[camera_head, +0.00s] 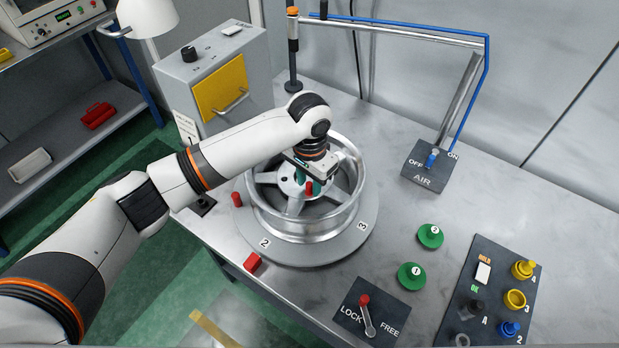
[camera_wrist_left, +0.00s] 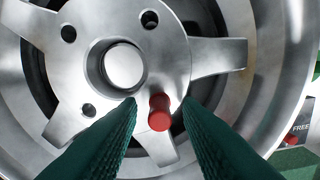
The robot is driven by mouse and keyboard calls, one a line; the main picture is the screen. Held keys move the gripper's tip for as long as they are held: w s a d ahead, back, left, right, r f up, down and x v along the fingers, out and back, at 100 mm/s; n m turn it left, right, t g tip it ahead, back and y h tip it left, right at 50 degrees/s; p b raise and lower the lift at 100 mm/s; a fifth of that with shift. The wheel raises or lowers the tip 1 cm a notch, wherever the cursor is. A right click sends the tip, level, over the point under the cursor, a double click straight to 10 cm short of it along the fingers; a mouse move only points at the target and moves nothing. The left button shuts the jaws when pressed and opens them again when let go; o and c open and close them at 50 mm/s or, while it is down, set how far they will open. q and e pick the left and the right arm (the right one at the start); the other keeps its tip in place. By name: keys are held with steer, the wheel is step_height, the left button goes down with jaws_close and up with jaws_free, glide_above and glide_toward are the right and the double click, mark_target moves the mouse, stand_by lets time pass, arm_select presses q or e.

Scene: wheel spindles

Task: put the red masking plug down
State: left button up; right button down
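A red masking plug (camera_wrist_left: 159,113) stands in the wheel's hub face, where a bolt hole would be, in the left wrist view. It also shows in the head view (camera_head: 309,188), just below my left gripper. My left gripper (camera_head: 312,180) reaches down over the hub. Its green fingers are open, one on each side of the plug, with a gap to both. The silver wheel (camera_head: 340,208) lies flat on a grey turntable (camera_head: 300,252). Three open bolt holes and the round centre bore show in the wrist view. My right gripper is not in view.
Another red plug (camera_head: 237,199) stands by the turntable's left edge, and a red block (camera_head: 252,263) lies at its front. Green discs (camera_head: 430,236), a LOCK/FREE lever (camera_head: 367,316) and a panel with knobs (camera_head: 488,300) lie to the right.

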mark_target(310, 184)
arm_select(q)
steer(key=shift+r, duration=0.1)
steer(key=shift+r, duration=0.35)
step_height(310, 184, up, 12)
steer(key=b, duration=0.3)
steer(key=shift+r, duration=0.15)
stand_by(0.3)
